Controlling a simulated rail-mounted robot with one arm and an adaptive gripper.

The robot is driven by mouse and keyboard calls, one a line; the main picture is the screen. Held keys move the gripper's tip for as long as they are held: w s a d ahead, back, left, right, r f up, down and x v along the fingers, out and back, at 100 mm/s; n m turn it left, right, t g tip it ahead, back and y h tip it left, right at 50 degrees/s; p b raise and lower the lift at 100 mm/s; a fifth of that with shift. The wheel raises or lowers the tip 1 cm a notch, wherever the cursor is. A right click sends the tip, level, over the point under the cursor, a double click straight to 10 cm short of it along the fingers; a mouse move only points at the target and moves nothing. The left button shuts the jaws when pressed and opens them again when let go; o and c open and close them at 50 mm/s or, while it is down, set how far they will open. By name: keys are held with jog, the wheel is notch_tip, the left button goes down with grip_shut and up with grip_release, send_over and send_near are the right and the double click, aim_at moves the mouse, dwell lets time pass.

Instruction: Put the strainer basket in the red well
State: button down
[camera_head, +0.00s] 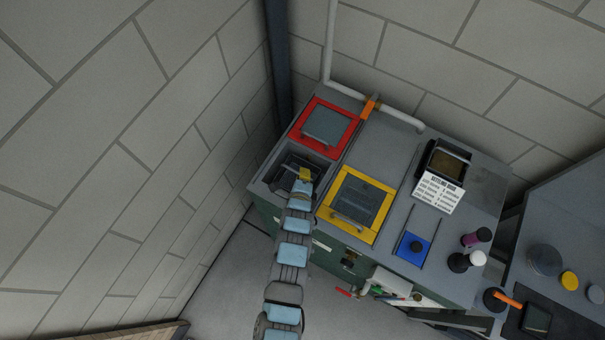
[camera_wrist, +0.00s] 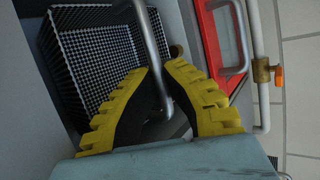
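The strainer basket (camera_wrist: 95,60), a dark wire-mesh box with a grey bar handle (camera_wrist: 150,45), fills the upper left of the wrist view. It sits in an open grey well (camera_head: 266,183) in the head view. My gripper (camera_head: 305,174) is over this well. In the wrist view, the yellow fingers of my gripper (camera_wrist: 161,68) close in on the bar handle, with their tips on either side of it. The red well (camera_head: 297,127) lies just behind, its red frame around a grey panel with a bar handle; its inside is hidden.
A yellow-framed well (camera_head: 327,208) with a handled panel is to the right. A white pipe with an orange valve handle (camera_head: 370,106) runs behind the red frame. A sign (camera_head: 438,192), a blue plate (camera_head: 410,249) and bottles stand farther right. Walls border the left and back.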

jog(key=shift+w+f+b, duration=0.1)
jog(key=shift+f+b, duration=0.35)
jog(key=shift+f, duration=0.15)
